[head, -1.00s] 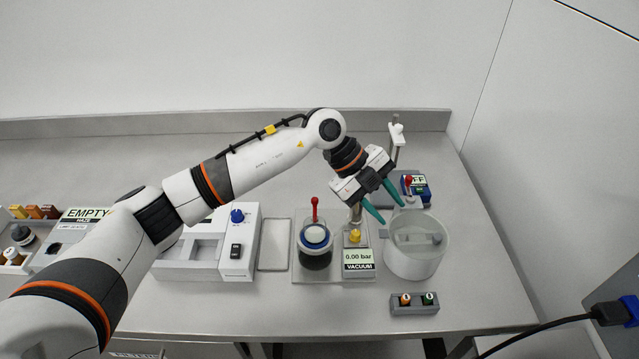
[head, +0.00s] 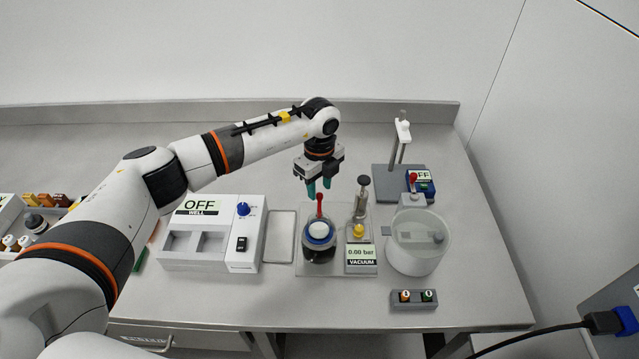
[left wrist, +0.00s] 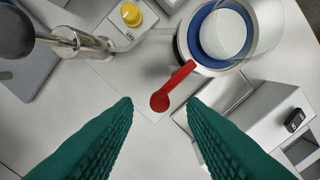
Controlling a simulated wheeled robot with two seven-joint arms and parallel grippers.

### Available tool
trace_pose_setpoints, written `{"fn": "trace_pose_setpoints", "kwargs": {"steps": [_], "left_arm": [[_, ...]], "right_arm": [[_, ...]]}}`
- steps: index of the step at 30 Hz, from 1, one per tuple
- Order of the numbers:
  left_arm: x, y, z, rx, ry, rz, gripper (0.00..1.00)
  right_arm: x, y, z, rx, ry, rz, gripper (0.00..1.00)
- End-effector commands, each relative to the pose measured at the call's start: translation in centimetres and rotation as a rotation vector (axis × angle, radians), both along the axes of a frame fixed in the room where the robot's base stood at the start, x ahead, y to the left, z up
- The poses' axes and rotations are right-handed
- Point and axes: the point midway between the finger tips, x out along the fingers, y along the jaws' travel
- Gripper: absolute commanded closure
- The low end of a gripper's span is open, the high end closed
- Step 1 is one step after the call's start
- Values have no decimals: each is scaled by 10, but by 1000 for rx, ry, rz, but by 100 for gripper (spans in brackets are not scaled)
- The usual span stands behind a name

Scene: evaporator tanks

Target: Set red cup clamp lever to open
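The red clamp lever (head: 319,205) stands upright at the back of the cup (head: 319,238), which has a blue ring, a white top and dark contents. In the left wrist view the red lever (left wrist: 172,88) runs from the cup's blue ring to a round knob. My left gripper (head: 319,190) points down just above and behind the lever. Its green fingers are apart with nothing between them. In the left wrist view the lever's knob shows between the fingertips (left wrist: 160,102); I cannot tell whether it is at their depth. My right gripper is not in view.
A vacuum gauge (head: 361,255) reading 0.00 bar, with a yellow knob and a metal post (head: 361,196), stands right of the cup. Further right are a clear round tank (head: 417,255) and a stand (head: 402,150). A white device (head: 210,250) marked OFF stands left.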

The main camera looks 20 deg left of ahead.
Motion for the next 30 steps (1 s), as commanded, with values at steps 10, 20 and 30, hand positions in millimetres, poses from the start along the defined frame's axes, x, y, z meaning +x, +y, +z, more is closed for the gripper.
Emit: {"fn": "trace_pose_setpoints", "kwargs": {"steps": [10,20,30], "left_arm": [[0,0,-20,-1,0,-1,62],[0,0,-19,-1,0,-1,90],[1,-1,-20,-2,-1,-20,100]], "right_arm": [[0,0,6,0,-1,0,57],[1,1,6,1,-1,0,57],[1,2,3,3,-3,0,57]]}}
